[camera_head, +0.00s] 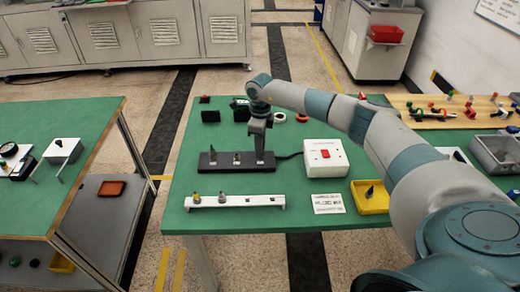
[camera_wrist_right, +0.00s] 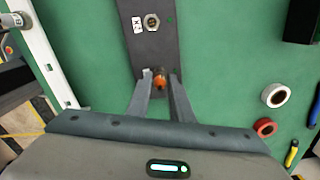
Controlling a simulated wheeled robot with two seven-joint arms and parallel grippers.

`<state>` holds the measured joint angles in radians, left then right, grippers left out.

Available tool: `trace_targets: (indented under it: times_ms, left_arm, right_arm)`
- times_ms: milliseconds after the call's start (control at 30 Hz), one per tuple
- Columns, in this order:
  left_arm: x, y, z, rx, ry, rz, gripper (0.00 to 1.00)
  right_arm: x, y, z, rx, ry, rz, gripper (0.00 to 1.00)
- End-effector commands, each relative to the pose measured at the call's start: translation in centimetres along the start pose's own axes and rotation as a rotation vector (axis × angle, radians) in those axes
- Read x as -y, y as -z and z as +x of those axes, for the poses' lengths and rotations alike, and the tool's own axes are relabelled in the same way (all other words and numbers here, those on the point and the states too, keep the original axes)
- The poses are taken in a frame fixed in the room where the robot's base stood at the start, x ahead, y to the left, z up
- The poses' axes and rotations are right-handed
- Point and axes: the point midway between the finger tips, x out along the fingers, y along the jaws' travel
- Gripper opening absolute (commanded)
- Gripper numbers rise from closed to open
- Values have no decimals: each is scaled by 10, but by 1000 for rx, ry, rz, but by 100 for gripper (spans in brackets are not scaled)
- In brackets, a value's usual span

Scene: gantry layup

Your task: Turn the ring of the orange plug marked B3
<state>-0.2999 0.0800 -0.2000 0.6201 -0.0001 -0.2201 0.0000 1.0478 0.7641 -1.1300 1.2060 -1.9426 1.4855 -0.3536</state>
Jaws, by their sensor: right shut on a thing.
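The orange plug (camera_wrist_right: 160,82) sits at the near end of a dark strip in the right wrist view. My right gripper (camera_wrist_right: 160,84) is shut on it, with one finger on each side. In the head view my right gripper (camera_head: 262,158) points down at the right end of the dark strip (camera_head: 225,167) and hides the plug there. I cannot make out a B3 mark on the plug or its ring. A round metal connector (camera_wrist_right: 152,22) with a small white label stands farther along the strip. My left gripper is not in view.
A white rail (camera_head: 245,201) with small connectors lies in front of the strip. A white box (camera_head: 325,157) with a red button stands right of it, a cable between. A yellow tray (camera_head: 371,207), a printed card (camera_head: 328,203) and tape rolls (camera_wrist_right: 276,95) lie nearby.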

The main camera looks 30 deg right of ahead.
Motion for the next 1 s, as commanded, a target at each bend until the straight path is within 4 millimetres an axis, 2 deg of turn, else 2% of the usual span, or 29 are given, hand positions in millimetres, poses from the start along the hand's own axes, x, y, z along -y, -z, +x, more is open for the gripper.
trace_targets:
  times_ms: [400,1000]
  left_arm:
    - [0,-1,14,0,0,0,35]
    - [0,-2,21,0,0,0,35]
  right_arm:
    - [1,0,0,2,3,397,0]
    - [1,0,0,2,6,937,0]
